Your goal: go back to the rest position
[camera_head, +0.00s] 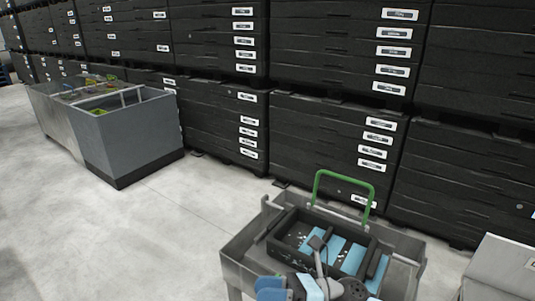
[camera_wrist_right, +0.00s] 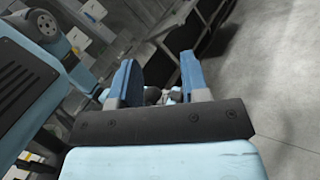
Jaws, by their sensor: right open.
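My right gripper (camera_head: 283,289) shows at the bottom edge of the head view, in front of a grey cart. In the right wrist view its two blue fingers (camera_wrist_right: 163,82) stand apart. No held object can be made out between them; small blurred shapes show behind. My left gripper is not in view.
The grey cart (camera_head: 237,262) carries a black crate (camera_head: 283,230) and has a green handle (camera_head: 345,176); light blue shapes show in the crate. Grey bins (camera_head: 130,140) stand at left, stacked black containers (camera_head: 330,130) behind, a pale box (camera_head: 502,268) at right. The left floor is clear.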

